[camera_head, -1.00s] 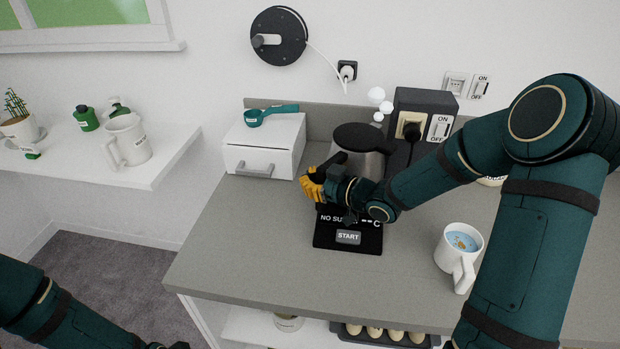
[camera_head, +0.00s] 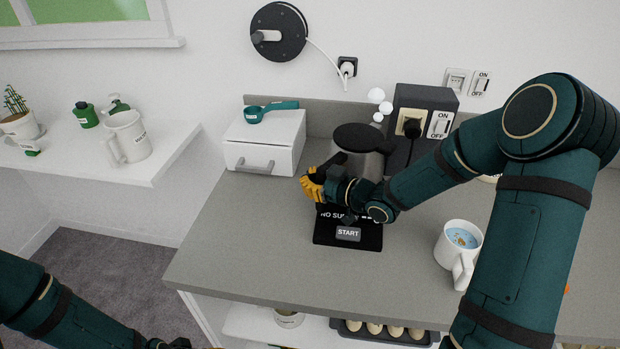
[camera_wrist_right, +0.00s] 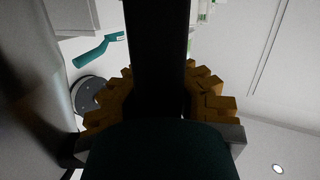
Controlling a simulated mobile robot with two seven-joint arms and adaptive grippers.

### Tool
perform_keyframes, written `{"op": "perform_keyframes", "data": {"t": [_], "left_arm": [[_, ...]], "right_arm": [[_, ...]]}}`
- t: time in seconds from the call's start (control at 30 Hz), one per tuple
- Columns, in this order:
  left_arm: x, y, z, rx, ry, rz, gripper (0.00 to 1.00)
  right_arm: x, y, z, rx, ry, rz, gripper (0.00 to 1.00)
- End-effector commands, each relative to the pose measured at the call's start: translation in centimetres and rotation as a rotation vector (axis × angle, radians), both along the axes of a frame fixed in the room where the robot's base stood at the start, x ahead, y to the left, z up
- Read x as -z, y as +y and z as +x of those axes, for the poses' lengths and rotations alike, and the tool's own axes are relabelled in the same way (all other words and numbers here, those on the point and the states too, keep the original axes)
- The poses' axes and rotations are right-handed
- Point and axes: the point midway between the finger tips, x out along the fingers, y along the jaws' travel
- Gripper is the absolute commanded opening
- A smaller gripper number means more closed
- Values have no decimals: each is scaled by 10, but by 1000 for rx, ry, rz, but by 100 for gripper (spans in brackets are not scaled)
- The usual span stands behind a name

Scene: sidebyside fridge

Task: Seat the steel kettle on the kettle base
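The steel kettle (camera_head: 367,161) with a black lid stands upright near the back of the counter, behind my right wrist. The black kettle base (camera_head: 330,233) with a START button lies in front of it. My wrist hides the kettle's lower part, so I cannot tell whether it rests on the base. My right gripper (camera_head: 312,185) is at the kettle's left front. In the wrist view its yellow fingers (camera_wrist_right: 160,98) close on both sides of a black bar, apparently the kettle handle (camera_wrist_right: 160,50). My left gripper barely shows at the bottom edge.
A white drawer box (camera_head: 265,143) with a teal scoop (camera_head: 270,111) stands left of the kettle. A dark socket box (camera_head: 425,105) is behind right. A white mug (camera_head: 457,247) with blue contents stands right of the base. The counter's front left is clear.

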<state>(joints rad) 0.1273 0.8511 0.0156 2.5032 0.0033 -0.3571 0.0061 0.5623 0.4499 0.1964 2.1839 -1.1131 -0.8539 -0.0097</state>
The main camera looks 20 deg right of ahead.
Motion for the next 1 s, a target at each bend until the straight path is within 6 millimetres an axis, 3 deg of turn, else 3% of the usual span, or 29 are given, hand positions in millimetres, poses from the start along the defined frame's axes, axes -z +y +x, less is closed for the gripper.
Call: {"op": "perform_keyframes", "data": {"t": [0.47, 0.5, 0.6, 1.0], "left_arm": [[0, 0, 0, 0, 0, 0, 47], [0, 0, 0, 0, 0, 0, 47], [0, 0, 0, 0, 0, 0, 47], [0, 0, 0, 0, 0, 0, 47]], "right_arm": [[5, 1, 0, -2, -4, -1, 0], [5, 1, 0, -2, -3, -1, 4], [5, 1, 0, -2, -2, 0, 39], [6, -3, -5, 2, 4, 1, 39]]}}
